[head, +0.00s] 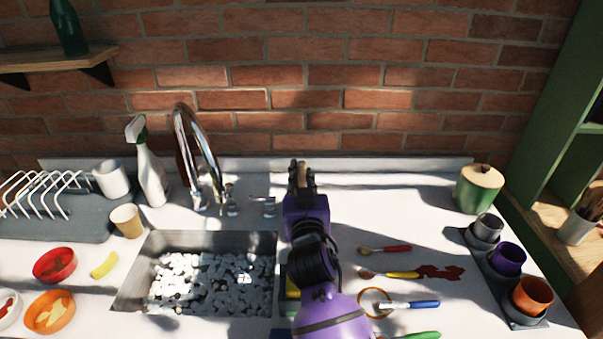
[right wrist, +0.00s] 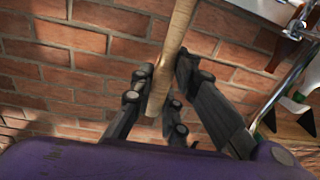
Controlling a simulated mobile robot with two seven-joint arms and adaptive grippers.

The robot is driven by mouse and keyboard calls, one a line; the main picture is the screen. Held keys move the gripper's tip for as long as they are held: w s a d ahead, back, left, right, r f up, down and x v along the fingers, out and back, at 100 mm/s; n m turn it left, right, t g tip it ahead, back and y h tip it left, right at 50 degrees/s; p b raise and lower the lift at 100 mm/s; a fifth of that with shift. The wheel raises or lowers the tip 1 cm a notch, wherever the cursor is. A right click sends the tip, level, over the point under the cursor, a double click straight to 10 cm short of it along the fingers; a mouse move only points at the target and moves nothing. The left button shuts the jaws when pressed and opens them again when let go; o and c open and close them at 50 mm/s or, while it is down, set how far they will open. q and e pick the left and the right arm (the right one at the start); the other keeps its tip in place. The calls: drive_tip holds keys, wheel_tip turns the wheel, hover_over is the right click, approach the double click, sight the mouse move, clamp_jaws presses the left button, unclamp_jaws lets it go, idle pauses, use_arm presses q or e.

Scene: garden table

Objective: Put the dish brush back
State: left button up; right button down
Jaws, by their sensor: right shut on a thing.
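My right gripper (head: 301,182) is above the counter behind the sink's right side, its fingers toward the brick wall. It is shut on a pale wooden handle, probably the dish brush (head: 301,165). In the right wrist view the handle of the dish brush (right wrist: 178,40) runs up between the dark fingers (right wrist: 165,88) and out of the top edge. No bristles show, so I cannot tell where its head is. My left gripper is not in view.
The steel sink (head: 125,290) holds many white pebble-like pieces, with a tall chrome tap (head: 190,130) behind. A spray bottle (head: 150,175) and beige cup (head: 127,221) stand left. Coloured-handled utensils (head: 408,304) lie right, near a cup holder (head: 470,242) and green pot (head: 478,190).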

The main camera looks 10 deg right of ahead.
wheel_tip(320, 180, down, 4)
drive_tip(key=shift+b, duration=0.75)
drive_tip(key=shift+f+b, duration=0.2)
drive_tip(key=shift+b, duration=0.1)
drive_tip(key=shift+r, duration=0.15)
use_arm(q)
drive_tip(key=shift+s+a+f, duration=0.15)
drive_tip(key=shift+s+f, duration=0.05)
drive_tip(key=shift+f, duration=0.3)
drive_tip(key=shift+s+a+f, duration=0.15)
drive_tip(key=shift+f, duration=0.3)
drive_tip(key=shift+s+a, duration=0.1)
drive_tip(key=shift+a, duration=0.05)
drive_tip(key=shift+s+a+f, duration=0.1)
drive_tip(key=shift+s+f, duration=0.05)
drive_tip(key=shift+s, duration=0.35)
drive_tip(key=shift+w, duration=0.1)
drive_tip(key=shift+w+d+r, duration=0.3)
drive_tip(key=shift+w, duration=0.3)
